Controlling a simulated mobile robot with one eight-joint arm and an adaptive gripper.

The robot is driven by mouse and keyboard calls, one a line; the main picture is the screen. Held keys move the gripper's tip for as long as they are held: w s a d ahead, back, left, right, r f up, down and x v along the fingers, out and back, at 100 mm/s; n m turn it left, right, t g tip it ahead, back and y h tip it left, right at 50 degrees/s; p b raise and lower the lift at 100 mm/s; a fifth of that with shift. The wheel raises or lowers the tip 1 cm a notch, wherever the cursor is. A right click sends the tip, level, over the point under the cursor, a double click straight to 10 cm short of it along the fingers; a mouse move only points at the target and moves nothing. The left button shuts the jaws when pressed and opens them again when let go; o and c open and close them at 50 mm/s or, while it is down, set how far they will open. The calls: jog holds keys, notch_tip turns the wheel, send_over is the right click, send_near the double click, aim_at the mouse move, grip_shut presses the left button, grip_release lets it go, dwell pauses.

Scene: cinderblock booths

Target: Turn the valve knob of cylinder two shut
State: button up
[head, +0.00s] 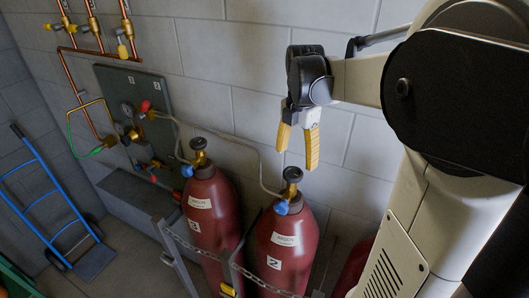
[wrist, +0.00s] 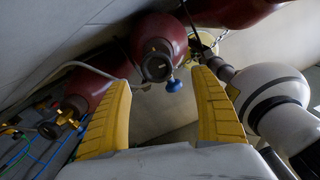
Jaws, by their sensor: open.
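Cylinder two (head: 268,238) is a dark red bottle with a label "2", standing against the block wall. Its black round valve knob (head: 292,174) sits on top of a brass valve, with a blue fitting (head: 281,208) beside it. My gripper (head: 298,153) has yellow fingers, open and pointing down, just above the knob and slightly to its right. In the wrist view the open fingers (wrist: 160,80) frame a dark round knob (wrist: 157,63) on a red cylinder, with a blue fitting (wrist: 174,86) next to it. The knob is beyond the fingers, and no contact shows.
Another red cylinder (head: 216,208) with its own knob (head: 199,145) stands to the left. A chain (head: 200,248) runs in front of both. A hose runs along the wall to a gauge panel (head: 165,100). A blue hand truck (head: 50,195) is far left. A third red cylinder (head: 352,268) shows partly at right.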

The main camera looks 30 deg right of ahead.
aim_at(293, 172)
jog(key=f, duration=0.7)
jog(key=shift+w+p, duration=0.3)
jog(key=shift+p, duration=0.1)
jog(key=c, duration=1.2)
